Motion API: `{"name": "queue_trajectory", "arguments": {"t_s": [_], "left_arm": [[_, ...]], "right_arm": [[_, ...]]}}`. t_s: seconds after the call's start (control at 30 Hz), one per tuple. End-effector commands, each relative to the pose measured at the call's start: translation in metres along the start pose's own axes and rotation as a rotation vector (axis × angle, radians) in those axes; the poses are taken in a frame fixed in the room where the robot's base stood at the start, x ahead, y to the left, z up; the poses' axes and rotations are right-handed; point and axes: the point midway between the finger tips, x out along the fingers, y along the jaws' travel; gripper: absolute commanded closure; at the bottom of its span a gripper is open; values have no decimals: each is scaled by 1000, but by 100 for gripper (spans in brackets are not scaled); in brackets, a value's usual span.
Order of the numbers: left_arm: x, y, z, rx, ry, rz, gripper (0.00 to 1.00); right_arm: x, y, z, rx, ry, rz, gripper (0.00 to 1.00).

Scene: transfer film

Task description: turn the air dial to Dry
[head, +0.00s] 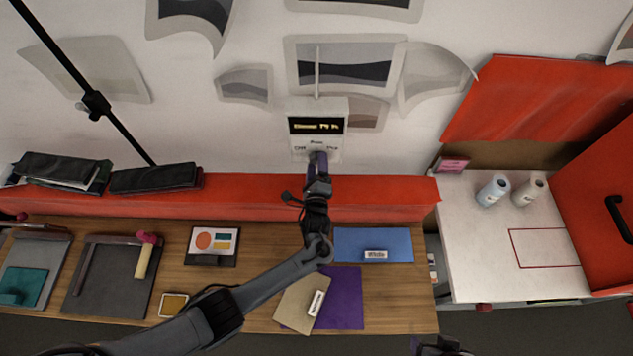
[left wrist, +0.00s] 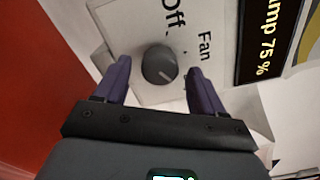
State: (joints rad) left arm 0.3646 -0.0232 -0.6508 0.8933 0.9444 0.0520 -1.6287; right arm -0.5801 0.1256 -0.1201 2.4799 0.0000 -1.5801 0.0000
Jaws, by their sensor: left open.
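The air dial (left wrist: 160,66) is a round dark grey knob on a white panel in the left wrist view. "Off" (left wrist: 174,18) is printed above it there and "Fan" (left wrist: 204,47) to its right. The Dry label is hidden in that view. A faint mark on the knob is too small to read surely. My left gripper (left wrist: 158,78) is open, its purple fingers on either side of the knob with gaps showing. In the head view my left gripper (head: 318,158) covers the dial on the control box (head: 302,143). A dark part, perhaps my right gripper (head: 440,346), shows at the bottom edge.
The box's black display (head: 317,125) has yellow text. A red ledge (head: 245,198) runs below it. The wooden bench (head: 260,262) holds a blue sheet (head: 347,245), a purple sheet (head: 345,300) and several tools. Two bottles stand on the white table (head: 475,235) at right.

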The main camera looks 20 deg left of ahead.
Motion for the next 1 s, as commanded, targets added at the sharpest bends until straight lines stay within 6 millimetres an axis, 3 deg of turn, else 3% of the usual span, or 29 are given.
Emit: {"name": "queue_trajectory", "arguments": {"t_s": [0.5,0.7,1.0], "left_arm": [[-82,1,0,0,1,2,31],[-95,0,0,1,1,1,31],[-96,0,0,1,0,1,31]], "right_arm": [[1,-2,0,9,2,-7,32],[1,-2,0,8,1,-7,32],[1,-1,0,5,1,-4,32]]}}
